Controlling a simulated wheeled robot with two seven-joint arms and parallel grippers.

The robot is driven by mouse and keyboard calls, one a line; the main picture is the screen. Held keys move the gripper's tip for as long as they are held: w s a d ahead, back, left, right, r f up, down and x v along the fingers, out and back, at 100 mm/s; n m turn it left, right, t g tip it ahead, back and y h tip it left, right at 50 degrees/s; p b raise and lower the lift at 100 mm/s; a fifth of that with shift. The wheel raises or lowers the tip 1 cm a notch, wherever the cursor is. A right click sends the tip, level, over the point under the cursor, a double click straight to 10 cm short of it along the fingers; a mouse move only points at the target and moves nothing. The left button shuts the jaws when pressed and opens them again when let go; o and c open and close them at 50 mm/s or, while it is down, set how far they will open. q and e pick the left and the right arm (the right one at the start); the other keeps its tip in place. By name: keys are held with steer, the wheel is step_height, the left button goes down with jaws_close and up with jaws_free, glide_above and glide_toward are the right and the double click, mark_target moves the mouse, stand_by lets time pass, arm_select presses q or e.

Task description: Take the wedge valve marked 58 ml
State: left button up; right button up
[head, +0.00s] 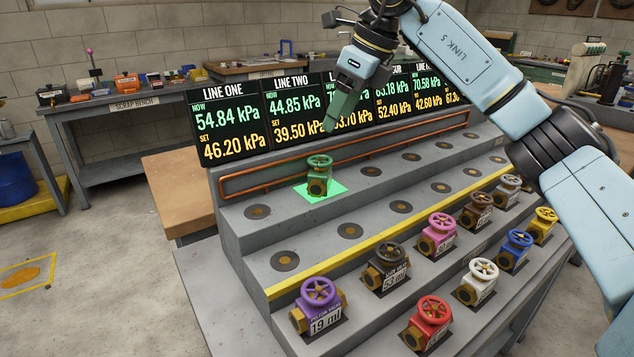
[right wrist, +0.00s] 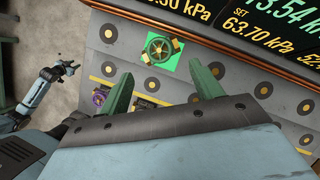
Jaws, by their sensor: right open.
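I cannot pick out a 58 ml mark. On the lower steps, a purple valve (head: 318,293) reads 19 ml and a dark one (head: 391,262) seems to read 53 ml. My right gripper (head: 342,108) is open and empty, above and behind the green valve, apart from it. My left gripper (right wrist: 64,70) shows small at left in the right wrist view.
Pink (head: 439,229), red (head: 431,312), white (head: 482,274), blue (head: 517,241) and yellow (head: 543,219) valves stand on the front steps. The display panel (head: 232,121) rises behind the steps. A copper rail (head: 262,180) runs below it. Several round pads on the upper steps are empty.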

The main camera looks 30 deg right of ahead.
mark_target(320, 159)
steer(key=b+x, duration=0.2)
steer(key=x, duration=0.5)
steer(key=shift+s, duration=0.1)
steer(key=shift+s+b+x, duration=0.2)
steer(key=shift+b+x, duration=0.75)
steer(key=shift+x, duration=1.7)
steer(key=shift+w+a+f, duration=0.15)
steer(key=shift+a+f, duration=0.05)
steer(key=shift+f, duration=0.2)
arm_select(q)
steer(key=w+d+r+h, duration=0.1)
steer(key=d+r, duration=0.3)
steer(key=r, duration=0.6)
steer(key=shift+d+t, duration=0.3)
steer(key=shift+d, duration=0.05)
steer(key=shift+w+r, duration=0.1)
arm_select(e)
steer(key=shift+c, duration=0.4)
steer(key=c, duration=0.9)
